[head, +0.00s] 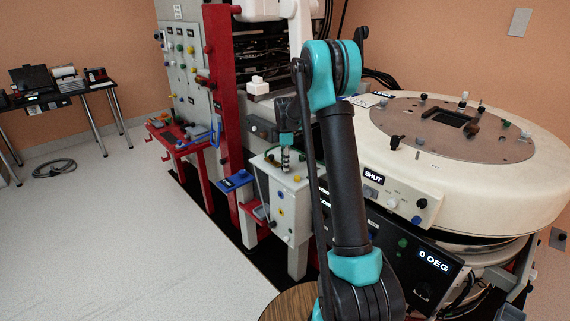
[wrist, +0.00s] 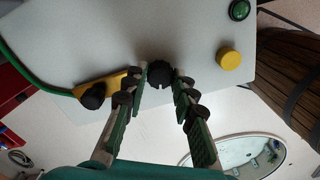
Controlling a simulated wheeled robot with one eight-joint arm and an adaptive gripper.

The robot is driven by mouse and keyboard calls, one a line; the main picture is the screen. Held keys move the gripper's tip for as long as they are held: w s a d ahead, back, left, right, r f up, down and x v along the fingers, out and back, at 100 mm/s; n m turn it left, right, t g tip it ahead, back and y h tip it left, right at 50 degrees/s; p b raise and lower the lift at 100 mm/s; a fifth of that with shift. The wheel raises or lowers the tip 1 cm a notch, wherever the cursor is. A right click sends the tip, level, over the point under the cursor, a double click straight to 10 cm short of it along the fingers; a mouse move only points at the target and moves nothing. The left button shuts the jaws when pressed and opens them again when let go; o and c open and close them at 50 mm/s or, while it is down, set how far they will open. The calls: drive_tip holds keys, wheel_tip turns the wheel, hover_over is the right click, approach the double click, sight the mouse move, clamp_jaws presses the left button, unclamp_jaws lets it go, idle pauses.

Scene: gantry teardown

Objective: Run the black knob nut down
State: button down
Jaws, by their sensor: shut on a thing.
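The black knob nut (wrist: 160,73) is a dark, ribbed round knob on the pale grey face of a box (wrist: 205,25). In the wrist view my gripper (wrist: 162,82) has its two fingers on either side of the knob, closed on it at the tips. In the head view my gripper (head: 286,158) points down at the top of the grey box (head: 296,208), and the knob there is hidden or too small to tell. How far down the knob sits on its thread cannot be seen.
Beside the knob are another black knob (wrist: 92,96) on a yellow plate, a yellow button (wrist: 229,59), a green button (wrist: 240,10) and a green cable (wrist: 30,75). A big white round housing (head: 400,130) stands to the right. Open floor (head: 110,240) lies left.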

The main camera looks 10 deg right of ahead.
drive_tip(key=m, duration=0.4)
drive_tip(key=shift+m, duration=0.3)
drive_tip(key=m, duration=0.3)
drive_tip(key=shift+m, duration=0.4)
drive_tip(key=m, duration=1.2)
drive_tip(key=shift+m, duration=0.3)
drive_tip(key=m, duration=0.3)
drive_tip(key=shift+m, duration=0.3)
drive_tip(key=m, duration=0.4)
drive_tip(key=shift+m, duration=2.1)
